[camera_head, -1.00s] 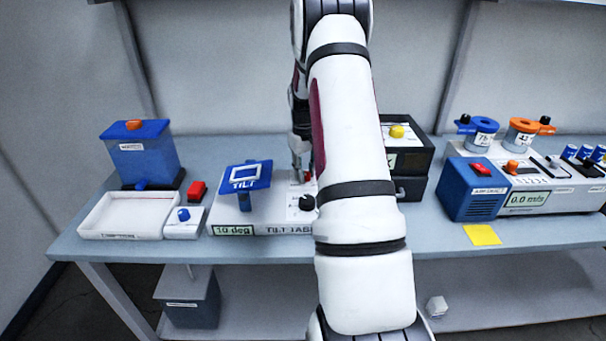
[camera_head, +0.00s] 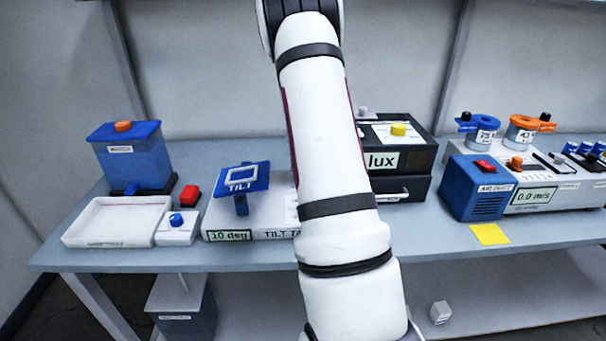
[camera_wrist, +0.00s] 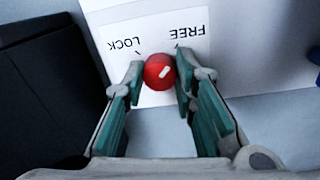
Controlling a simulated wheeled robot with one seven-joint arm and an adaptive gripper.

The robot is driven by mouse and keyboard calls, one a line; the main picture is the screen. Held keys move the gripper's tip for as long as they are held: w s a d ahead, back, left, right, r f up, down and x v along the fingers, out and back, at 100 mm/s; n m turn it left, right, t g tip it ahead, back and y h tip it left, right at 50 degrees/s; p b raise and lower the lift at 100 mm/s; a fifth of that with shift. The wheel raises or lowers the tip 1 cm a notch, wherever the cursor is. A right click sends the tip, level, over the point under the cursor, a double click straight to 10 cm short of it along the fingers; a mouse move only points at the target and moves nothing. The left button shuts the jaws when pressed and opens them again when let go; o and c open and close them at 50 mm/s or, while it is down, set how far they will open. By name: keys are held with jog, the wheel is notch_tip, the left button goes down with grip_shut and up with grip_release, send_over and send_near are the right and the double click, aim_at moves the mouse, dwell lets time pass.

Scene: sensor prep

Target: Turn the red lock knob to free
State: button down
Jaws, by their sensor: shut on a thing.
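The red lock knob (camera_wrist: 157,76) shows in the wrist view as a round cap with a short white mark. The mark slants up and right, roughly towards the FREE label (camera_wrist: 188,32). The LOCK label (camera_wrist: 124,43) is on the left; both labels appear upside down. My gripper (camera_wrist: 160,78) is shut on the knob, a fingertip on each side of it. In the head view, the tilt table (camera_head: 228,222), with its blue TILT plate (camera_head: 243,178) and a 10 deg display, stands left of my arm. My arm hides the knob and gripper there.
A black lux box (camera_head: 413,160) stands right of my arm. Left of the tilt table are a white tray (camera_head: 80,240), a red block (camera_head: 190,192) and a small box with a blue knob (camera_head: 176,237). A blue fan unit (camera_head: 474,205) stands further right. Some bench front is clear.

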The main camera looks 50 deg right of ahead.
dwell(0.5)
jog(key=c, duration=1.3)
grip_release()
notch_tip(320, 180, up, 12)
jog(key=shift+w, duration=0.25)
jog(key=shift+a, duration=0.1)
